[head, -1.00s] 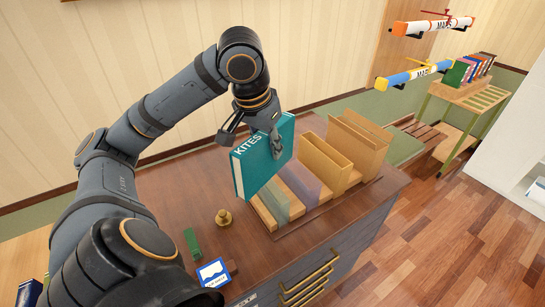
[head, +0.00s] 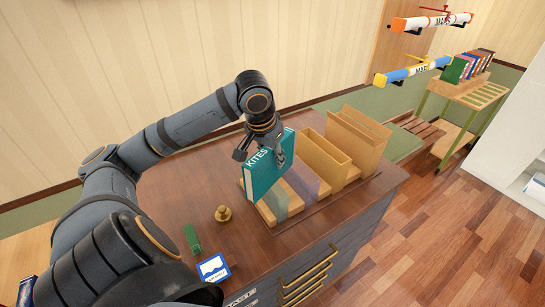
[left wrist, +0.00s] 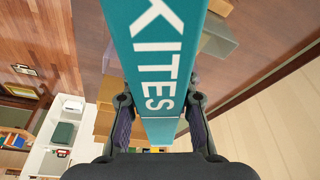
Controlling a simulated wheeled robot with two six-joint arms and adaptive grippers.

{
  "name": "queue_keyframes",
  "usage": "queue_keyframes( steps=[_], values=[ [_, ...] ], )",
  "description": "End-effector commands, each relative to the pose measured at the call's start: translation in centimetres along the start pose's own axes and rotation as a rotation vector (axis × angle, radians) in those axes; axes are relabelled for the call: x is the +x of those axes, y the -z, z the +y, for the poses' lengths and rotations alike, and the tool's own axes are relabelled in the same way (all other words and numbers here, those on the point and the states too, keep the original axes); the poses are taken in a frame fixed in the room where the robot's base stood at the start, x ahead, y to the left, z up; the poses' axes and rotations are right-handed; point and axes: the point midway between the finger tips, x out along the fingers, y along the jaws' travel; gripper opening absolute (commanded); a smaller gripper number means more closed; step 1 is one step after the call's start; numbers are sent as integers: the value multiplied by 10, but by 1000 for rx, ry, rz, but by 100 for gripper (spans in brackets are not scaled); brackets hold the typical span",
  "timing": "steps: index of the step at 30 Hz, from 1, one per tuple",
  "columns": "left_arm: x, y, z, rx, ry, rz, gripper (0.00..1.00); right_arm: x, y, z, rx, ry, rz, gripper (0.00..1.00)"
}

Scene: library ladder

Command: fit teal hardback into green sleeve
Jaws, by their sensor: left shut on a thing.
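The teal hardback (head: 266,180), marked KITES, is upright in my left gripper (head: 265,150), which is shut on its upper part. In the left wrist view the book's lettered spine (left wrist: 155,60) runs between the two fingers. The green sleeve (head: 280,205) is a greyish-green band on the left part of a wooden rack (head: 264,213). The book is at the sleeve's left and back side and covers part of it. I cannot tell whether its lower edge is inside the sleeve or just above it. My right gripper is out of view.
A purple sleeve (head: 303,185) and tan sleeves (head: 322,160) stand right of the green one. A brass weight (head: 223,214), a green block (head: 192,238) and a blue-edged card (head: 214,268) are on the cabinet top (head: 170,195). A shelf with books (head: 465,68) stands far right.

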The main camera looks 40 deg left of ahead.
Motion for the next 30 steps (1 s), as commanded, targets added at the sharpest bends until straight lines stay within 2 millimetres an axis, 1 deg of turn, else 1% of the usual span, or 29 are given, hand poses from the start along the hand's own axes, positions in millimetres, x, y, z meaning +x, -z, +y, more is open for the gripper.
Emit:
queue_keyframes(
  steps=[8, 9, 13, 20, 23, 24, 26, 29, 30],
  values=[
    [7, -2, 0, 0, 1, 0, 0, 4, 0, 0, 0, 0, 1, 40],
    [6, -2, 0, 0, 0, 0, 33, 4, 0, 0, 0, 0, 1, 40],
    [6, -2, 0, 0, 0, 0, 50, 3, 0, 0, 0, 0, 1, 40],
    [6, -2, 0, 0, 0, 0, 50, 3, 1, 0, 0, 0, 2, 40],
    [2, -1, 0, 0, 0, 1, 50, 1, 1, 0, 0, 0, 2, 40],
    [-3, 1, 0, -1, -1, 1, 50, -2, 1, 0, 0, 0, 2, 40],
    [-10, 2, -1, 1, 3, 5, 50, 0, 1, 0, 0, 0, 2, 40],
    [-33, 1, -1, 0, 6, 6, 50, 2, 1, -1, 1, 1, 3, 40],
    [-45, 2, -1, 0, 4, 7, 50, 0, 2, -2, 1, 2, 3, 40]
  ],
)
